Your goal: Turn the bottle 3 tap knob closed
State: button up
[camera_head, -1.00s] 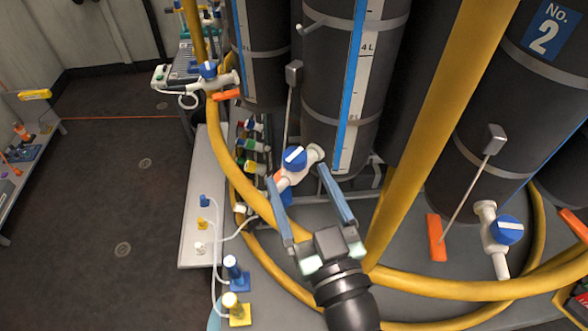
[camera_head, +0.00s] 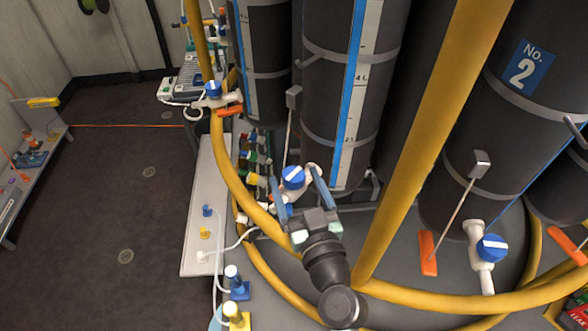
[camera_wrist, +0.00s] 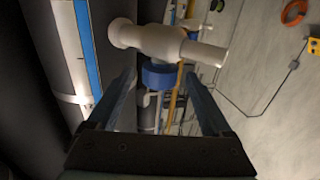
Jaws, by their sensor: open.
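The tap with a blue knob (camera_head: 293,177) is on the middle dark bottle (camera_head: 328,90); a pale stripe crosses the knob's face. This bottle's number is not visible, so I cannot confirm it is bottle 3. My gripper (camera_head: 293,174) is open, with one blue-grey finger on each side of the knob. In the wrist view the blue knob (camera_wrist: 160,76) sits beneath the white tap body (camera_wrist: 158,43), between and beyond the fingertips (camera_wrist: 160,84). I cannot tell whether either finger touches it.
A left-hand tap (camera_head: 213,89) stands by the rail. Open floor (camera_head: 100,190) lies left.

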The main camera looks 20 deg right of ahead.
jog(key=shift+w+d, duration=0.1)
jog(key=shift+w, duration=0.8)
grip_shut()
